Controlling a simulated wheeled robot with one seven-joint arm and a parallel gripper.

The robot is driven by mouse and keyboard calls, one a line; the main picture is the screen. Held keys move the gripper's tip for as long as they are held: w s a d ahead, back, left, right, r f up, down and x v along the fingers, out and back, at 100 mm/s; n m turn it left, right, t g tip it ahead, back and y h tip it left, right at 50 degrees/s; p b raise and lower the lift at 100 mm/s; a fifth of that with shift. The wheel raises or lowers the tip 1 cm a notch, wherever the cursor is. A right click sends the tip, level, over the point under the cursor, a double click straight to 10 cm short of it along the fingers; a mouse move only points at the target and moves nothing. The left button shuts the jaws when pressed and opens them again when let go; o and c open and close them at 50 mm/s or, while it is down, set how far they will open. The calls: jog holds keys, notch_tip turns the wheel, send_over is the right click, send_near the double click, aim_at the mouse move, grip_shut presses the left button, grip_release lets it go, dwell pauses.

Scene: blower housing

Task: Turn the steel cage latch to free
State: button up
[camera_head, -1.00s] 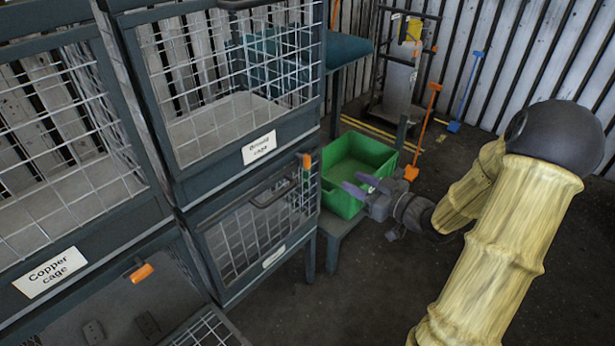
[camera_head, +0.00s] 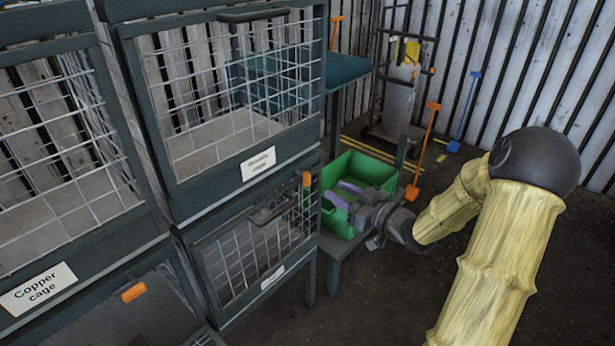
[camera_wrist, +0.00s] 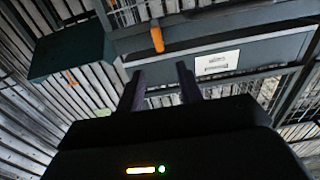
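An orange latch handle (camera_head: 307,179) stands upright at the top right corner of the lower right cage (camera_head: 262,252). That cage's white label (camera_head: 272,277) is too small to read, so I cannot confirm it is the steel cage. An orange latch also shows in the wrist view (camera_wrist: 157,38), beyond my fingertips and roughly between them. My gripper (camera_head: 341,193) is to the right of the latch, apart from it, in front of the green bin. In the wrist view its two dark purple fingers (camera_wrist: 160,72) are spread, with nothing between them.
The green bin (camera_head: 374,171) sits on a low stand beside the cage. Another orange latch (camera_head: 133,292) is on the lower left cage, below the "Copper cage" label (camera_head: 40,287). A labelled cage (camera_head: 262,162) is above. The floor (camera_head: 390,300) in front is clear.

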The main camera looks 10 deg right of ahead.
aim_at(309, 176)
jog(key=b+x, duration=0.1)
jog(key=x, duration=1)
jog(key=shift+w+a+b, duration=0.1)
jog(key=shift+w+b, duration=0.05)
jog(key=shift+b, duration=0.25)
grip_shut()
